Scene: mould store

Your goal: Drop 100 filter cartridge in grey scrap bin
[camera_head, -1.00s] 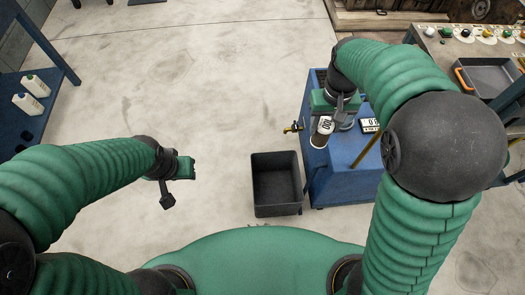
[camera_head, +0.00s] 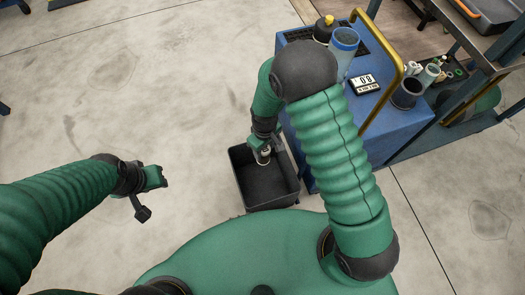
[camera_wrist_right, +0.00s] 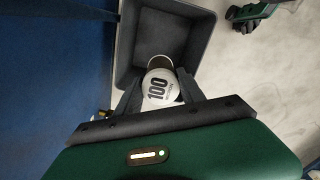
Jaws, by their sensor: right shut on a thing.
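The filter cartridge, white with a black "100" in the right wrist view (camera_wrist_right: 160,88), is held between the fingers of my right gripper (camera_wrist_right: 160,98). In the head view the cartridge (camera_head: 264,157) shows small below my right gripper (camera_head: 262,148), over the scrap bin (camera_head: 268,204). The bin is dark grey, open-topped and stands on the floor; it also shows in the right wrist view (camera_wrist_right: 197,45). The cartridge appears over the bin's opening; its height above the bottom is hard to tell. My left gripper (camera_head: 150,192) is away to the left over bare floor; its jaw state is unclear.
A blue cart (camera_head: 385,125) with a brass handle stands right beside the bin. It carries a blue-rimmed cup (camera_head: 343,44), a small display (camera_head: 364,85) and a dark cup (camera_head: 407,93). A workbench is at the far right. The floor left of the bin is clear.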

